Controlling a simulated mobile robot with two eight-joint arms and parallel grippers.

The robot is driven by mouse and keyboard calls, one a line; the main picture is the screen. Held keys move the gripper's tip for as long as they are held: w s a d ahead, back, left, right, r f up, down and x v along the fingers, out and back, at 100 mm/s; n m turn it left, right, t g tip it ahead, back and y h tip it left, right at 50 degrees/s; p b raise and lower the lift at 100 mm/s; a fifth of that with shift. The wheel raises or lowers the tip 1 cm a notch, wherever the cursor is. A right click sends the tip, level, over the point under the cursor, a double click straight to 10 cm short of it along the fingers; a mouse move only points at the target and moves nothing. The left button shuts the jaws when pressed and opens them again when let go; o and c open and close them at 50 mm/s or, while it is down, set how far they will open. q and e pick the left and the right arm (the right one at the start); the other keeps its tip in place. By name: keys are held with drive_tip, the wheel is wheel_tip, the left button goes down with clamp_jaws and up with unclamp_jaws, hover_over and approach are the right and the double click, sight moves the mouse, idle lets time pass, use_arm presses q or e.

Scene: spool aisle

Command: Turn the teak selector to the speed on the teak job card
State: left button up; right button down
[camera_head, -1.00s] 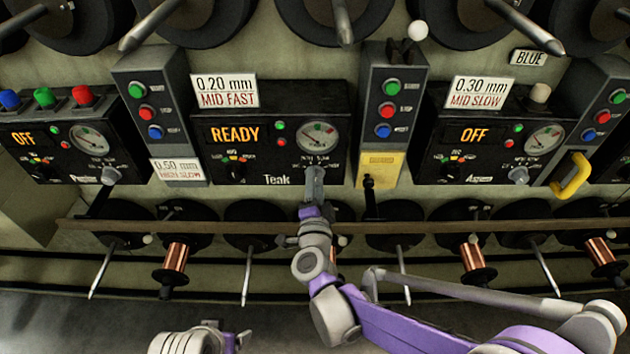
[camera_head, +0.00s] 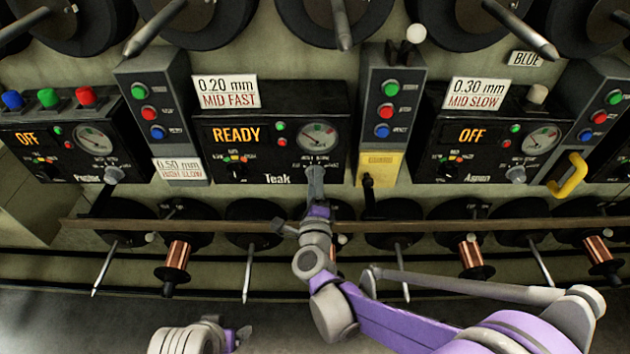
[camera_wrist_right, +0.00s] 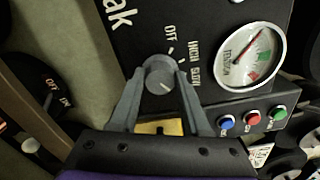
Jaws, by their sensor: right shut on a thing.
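The Teak panel (camera_head: 264,177) stands in the middle of the head view, with its display (camera_head: 237,135) reading READY. A job card (camera_head: 226,92) on its top edge reads 0.20 mm, MID FAST. My right gripper (camera_head: 315,180) is at the panel's lower right and hides the teak selector in the head view. In the right wrist view, the round grey selector knob (camera_wrist_right: 160,73) sits between the tips of my right gripper (camera_wrist_right: 157,84), which is shut on it. OFF, INCH and SLOW show beside the knob; other marks are hidden.
A 0.50 mm HIGH SLOW card (camera_head: 179,169) hangs left of the Teak panel. A rail (camera_head: 420,226) runs below the panels, close to my right wrist, with spools under it. A yellow handle (camera_head: 570,175) sticks out at the right.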

idle(0.4)
drive_tip(key=shift+c, duration=1.9)
unclamp_jaws()
drive_tip(key=s, duration=1.1)
drive_tip(key=shift+p, duration=0.35)
